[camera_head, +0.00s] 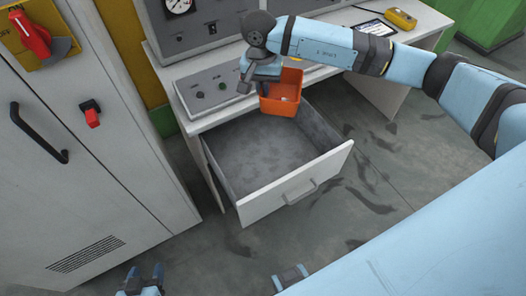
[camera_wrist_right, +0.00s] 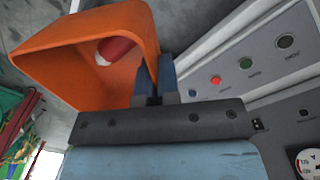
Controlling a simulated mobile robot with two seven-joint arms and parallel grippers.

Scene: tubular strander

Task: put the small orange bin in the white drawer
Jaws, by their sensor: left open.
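The small orange bin (camera_head: 281,104) hangs in the air near the desk's front edge, above the back part of the drawer in the head view. My right gripper (camera_head: 262,78) is shut on the bin's wall; the right wrist view shows its fingers (camera_wrist_right: 155,85) at the wall of the bin (camera_wrist_right: 82,45). A red and white object (camera_wrist_right: 115,50) lies inside the bin. The white drawer (camera_head: 297,187) is pulled open below, and its grey inside looks empty. My left gripper (camera_head: 143,275) is open and empty at the bottom edge of the head view, low and away from the drawer.
A grey cabinet (camera_head: 90,150) with a black handle stands left of the drawer. Floor (camera_head: 350,180) right of the drawer is clear.

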